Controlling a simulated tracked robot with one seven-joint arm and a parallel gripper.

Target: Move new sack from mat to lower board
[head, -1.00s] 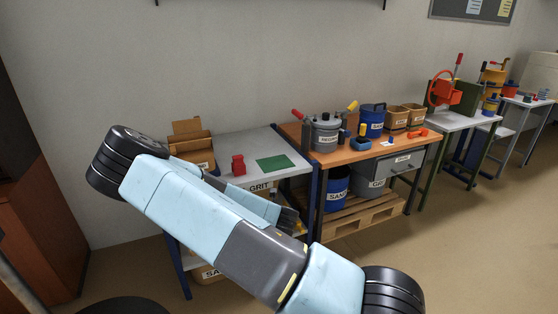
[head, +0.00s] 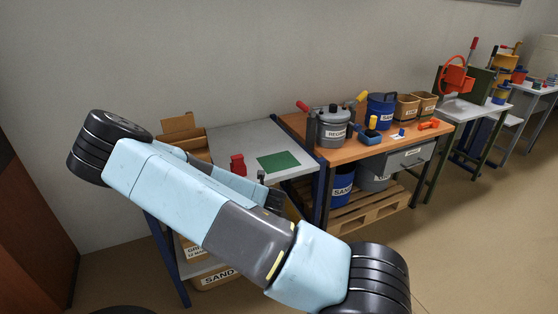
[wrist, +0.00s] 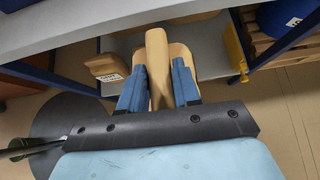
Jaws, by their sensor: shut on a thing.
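The tan sack (wrist: 157,55) is between the blue fingers of my gripper (wrist: 158,90) in the wrist view, with its narrow upper part gripped. A grey board (wrist: 218,62) lies beyond it, and I cannot tell if the sack touches it. In the head view my gripper (head: 272,198) is low at the front of the grey table, partly behind my arm, and the sack is hidden. The green mat (head: 278,161) on the tabletop is bare. The lower board (head: 205,267) shows partly under the table.
A tan labelled package (wrist: 108,67) stands left of the held sack. A blue table leg (head: 324,192) stands close right of my gripper. A SAND container (head: 218,278) is below.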

